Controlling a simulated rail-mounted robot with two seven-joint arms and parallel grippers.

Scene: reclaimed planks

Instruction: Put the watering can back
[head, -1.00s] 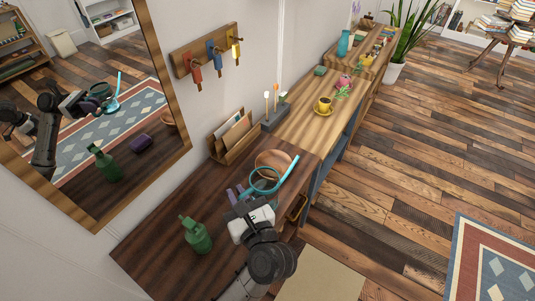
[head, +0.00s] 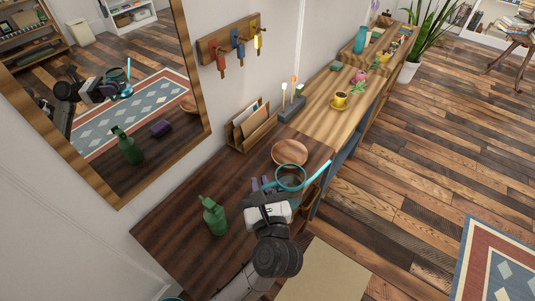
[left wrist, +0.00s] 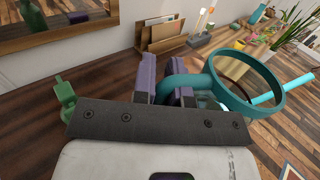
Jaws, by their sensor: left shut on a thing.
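The teal watering can (head: 291,178) is in my left gripper (head: 263,185), above the dark wooden counter's front edge. Its open round rim and long spout show in the head view, with the spout pointing right and up. In the left wrist view the can (left wrist: 262,66) is to the right of my left gripper (left wrist: 166,84), whose purple fingers are shut on its curved teal handle. The lower part of the can's body is mostly hidden by its rim and my gripper. My right gripper is not in view.
A green bottle (head: 214,216) stands on the dark counter (head: 178,232), left of my left arm. A wooden bowl (head: 290,152) and a letter holder (head: 252,128) are behind the can. A yellow cup (head: 340,99) is on the lighter counter. A mirror (head: 186,140) hangs at left.

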